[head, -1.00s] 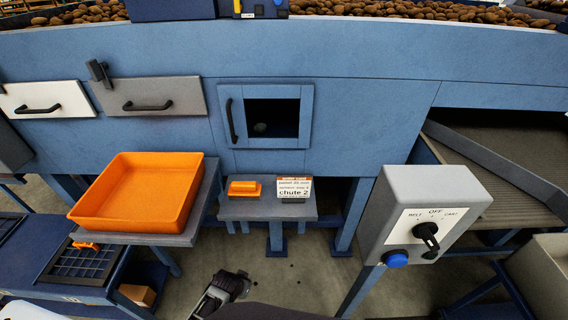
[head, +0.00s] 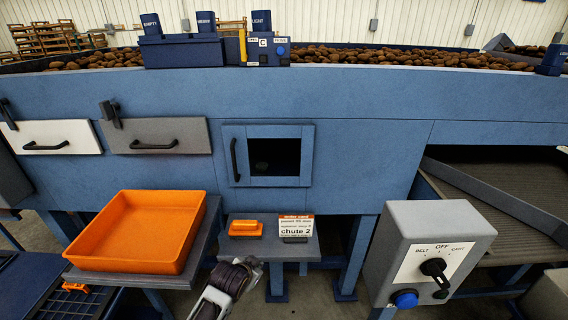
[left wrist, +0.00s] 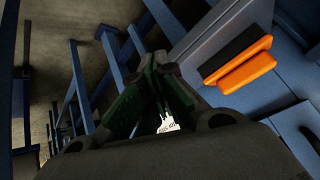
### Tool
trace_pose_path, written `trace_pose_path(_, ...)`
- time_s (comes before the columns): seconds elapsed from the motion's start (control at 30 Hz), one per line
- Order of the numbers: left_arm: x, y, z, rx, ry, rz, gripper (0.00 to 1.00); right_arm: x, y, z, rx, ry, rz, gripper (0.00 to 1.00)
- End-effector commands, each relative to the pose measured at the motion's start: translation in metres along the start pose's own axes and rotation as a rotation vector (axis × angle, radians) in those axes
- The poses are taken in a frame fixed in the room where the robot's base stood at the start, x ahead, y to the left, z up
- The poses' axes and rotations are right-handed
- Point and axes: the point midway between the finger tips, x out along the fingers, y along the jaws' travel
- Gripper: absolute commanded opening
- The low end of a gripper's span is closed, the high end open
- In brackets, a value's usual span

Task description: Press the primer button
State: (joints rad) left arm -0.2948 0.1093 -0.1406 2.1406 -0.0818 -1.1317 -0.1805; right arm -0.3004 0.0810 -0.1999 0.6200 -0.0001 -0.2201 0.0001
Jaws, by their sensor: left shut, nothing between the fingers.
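A small control panel (head: 266,52) stands on the machine's top edge, with a letter C and a blue button (head: 281,51). Its small labels are too fine to read surely. A grey switch box (head: 440,235) at the right has a black rotary switch (head: 435,270) marked BELT, OFF, CART, and another blue button (head: 404,299) at its lower edge. I cannot tell which blue button is the primer. My left gripper (head: 243,268) is shut and empty, low in front of the small shelf, apart from both buttons. Its fingers (left wrist: 160,62) close together in the left wrist view. My right gripper is not in view.
An orange tray (head: 140,264) stands at the left. A small shelf (head: 266,250) holds an orange-handled object (head: 246,228), also seen in the left wrist view (left wrist: 240,72), and a chute 2 sign (head: 296,226). An open-windowed door (head: 308,158) and drawers are behind. Potatoes lie on top.

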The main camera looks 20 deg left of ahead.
Motion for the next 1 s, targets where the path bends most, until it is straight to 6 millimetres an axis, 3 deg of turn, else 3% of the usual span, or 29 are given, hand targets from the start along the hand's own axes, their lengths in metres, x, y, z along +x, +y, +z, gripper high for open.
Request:
trace_pose_path(0.1,-0.004,-0.015,-0.035,0.039,0.077,-0.038,0.00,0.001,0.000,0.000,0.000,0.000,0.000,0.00)
trace_pose_path(0.57,-0.029,-0.065,-0.161,0.203,0.358,-0.206,0.00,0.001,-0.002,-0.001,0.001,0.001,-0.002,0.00)
trace_pose_path(1.0,-0.079,-0.107,-0.275,0.363,0.605,-0.404,0.00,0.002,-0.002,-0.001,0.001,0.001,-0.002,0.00)
